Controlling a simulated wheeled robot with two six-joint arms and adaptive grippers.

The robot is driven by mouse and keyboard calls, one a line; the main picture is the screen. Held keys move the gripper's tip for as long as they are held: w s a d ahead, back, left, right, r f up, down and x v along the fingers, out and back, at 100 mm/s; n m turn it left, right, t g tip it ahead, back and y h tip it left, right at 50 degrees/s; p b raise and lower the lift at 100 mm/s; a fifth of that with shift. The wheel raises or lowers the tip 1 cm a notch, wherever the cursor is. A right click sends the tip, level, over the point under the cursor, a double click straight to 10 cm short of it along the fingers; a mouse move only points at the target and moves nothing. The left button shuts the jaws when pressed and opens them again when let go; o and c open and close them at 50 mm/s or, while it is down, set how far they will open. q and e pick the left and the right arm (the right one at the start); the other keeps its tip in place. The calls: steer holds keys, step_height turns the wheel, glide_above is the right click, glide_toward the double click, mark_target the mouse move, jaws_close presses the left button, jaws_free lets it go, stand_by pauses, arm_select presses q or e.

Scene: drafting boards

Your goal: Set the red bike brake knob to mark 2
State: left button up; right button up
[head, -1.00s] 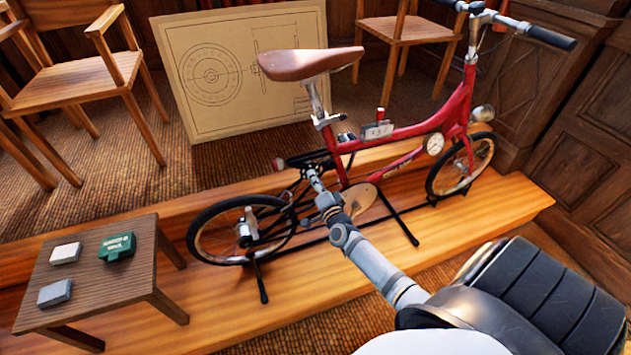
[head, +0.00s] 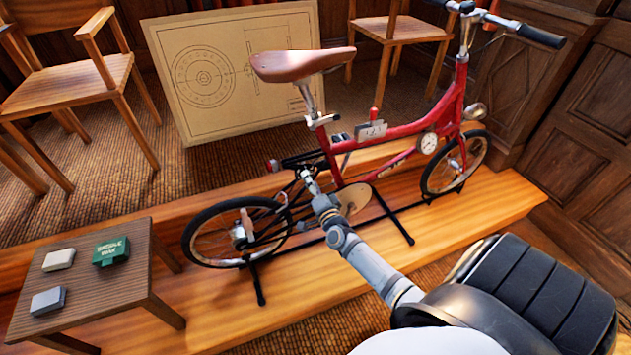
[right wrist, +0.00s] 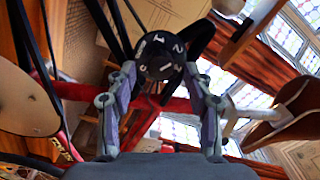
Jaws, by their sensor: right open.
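The red bike (head: 400,130) stands on a stand on a wooden platform. My right gripper (head: 308,180) reaches to its rear middle, below the saddle. In the right wrist view, a black round knob (right wrist: 161,57) with white numbers, including 1, 2 and 3, sits ahead between the fingertips. My right gripper (right wrist: 160,88) is open there, one finger on each side. I cannot tell whether the fingers touch the knob. A light line shows on the knob's face; which mark it points to is unclear. The knob is not clear in the head view. My left gripper is not in view.
A small table (head: 130,285) at the lower left bears a green block (head: 111,252) and two pale blocks. A drawing board (head: 235,75) and wooden chairs stand behind the bike. The saddle (head: 300,65) overhangs the space above my right gripper.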

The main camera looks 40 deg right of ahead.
steer(key=v, duration=1.1)
steer(key=shift+s, duration=0.15)
steer(key=shift+f, duration=0.1)
